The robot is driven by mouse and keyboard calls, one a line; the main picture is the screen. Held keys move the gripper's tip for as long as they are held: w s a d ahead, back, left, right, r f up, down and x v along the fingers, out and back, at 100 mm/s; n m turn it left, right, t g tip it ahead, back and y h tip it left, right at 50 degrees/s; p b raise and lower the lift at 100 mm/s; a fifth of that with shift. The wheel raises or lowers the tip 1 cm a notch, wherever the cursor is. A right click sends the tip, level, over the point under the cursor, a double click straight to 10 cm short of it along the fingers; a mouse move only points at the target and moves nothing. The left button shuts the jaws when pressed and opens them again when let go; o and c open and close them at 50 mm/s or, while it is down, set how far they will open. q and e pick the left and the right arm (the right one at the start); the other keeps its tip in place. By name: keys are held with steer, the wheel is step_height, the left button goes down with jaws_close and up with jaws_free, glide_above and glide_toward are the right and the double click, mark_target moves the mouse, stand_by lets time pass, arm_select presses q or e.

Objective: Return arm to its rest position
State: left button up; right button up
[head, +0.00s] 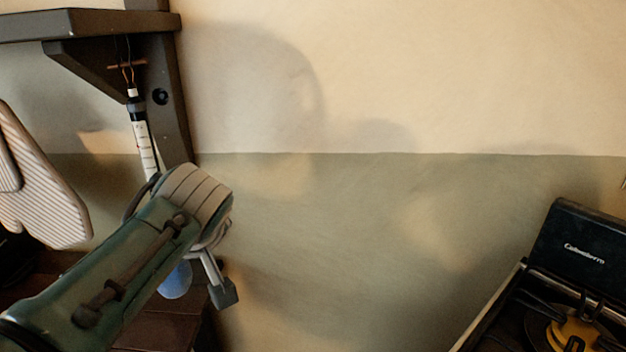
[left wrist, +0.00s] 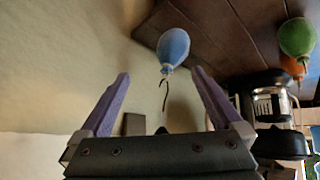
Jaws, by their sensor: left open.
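My left arm comes in from the lower left in the head view, and its gripper (head: 222,290) is partly hidden behind the wrist. In the left wrist view my left gripper (left wrist: 160,76) has its two purple fingers spread wide, with nothing held. A blue bulb (left wrist: 172,48) with a dark cord at its neck shows beyond the gap between the fingertips. In the head view part of a blue bulb (head: 175,281) shows below the wrist. My right gripper is in neither view.
A dark wall shelf (head: 90,24) is at upper left, with a marked white tube (head: 143,140) hanging beneath it. A striped mitt (head: 45,190) is at the left. A black stove (head: 575,250) stands at lower right. The wall between is bare. Green (left wrist: 297,38) and orange (left wrist: 294,68) bulbs show in the wrist view.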

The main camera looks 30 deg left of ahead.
arm_select(q)
steer(key=s+d+r+m+h+p, duration=0.1)
steer(key=s+d+r+m+h, duration=0.25)
steer(key=s+d+m, duration=0.6)
steer(key=s+d+r+m+h, duration=0.2)
steer(key=s+d+m+h, duration=0.2)
steer(key=s+d+m, duration=0.6)
step_height(320, 180, up, 32)
steer(key=w+n+p, duration=0.1)
steer(key=n+p, duration=0.1)
steer(key=p, duration=3)
steer(key=shift+w+p, duration=0.15)
steer(key=shift+p, duration=0.25)
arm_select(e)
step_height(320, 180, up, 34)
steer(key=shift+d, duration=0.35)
arm_select(q)
steer(key=shift+d, duration=0.1)
